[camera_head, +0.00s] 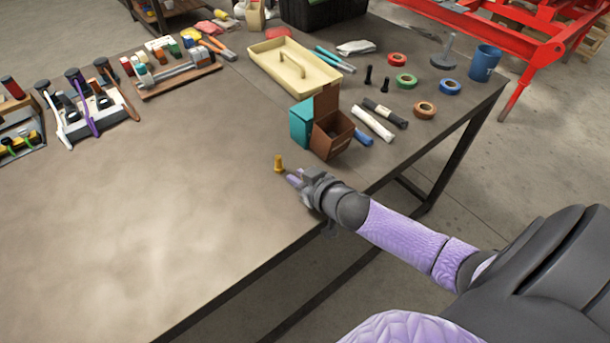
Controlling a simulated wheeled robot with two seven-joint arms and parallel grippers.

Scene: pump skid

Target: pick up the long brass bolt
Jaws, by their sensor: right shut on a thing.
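The long brass bolt (279,162) shows as a small golden upright piece at the tips of my right gripper (292,179), near the table's front edge. My right gripper is shut on the bolt. Its arm comes in from the lower right. I cannot tell whether the bolt touches the table or is slightly above it. My left gripper is not in view.
An open brown box (332,136) and a teal box (301,122) stand behind the gripper. A cream tray (294,67), tape rolls (425,110), two black bolts (368,75) and a blue cup (484,63) lie farther back. The table's left front (130,220) is clear.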

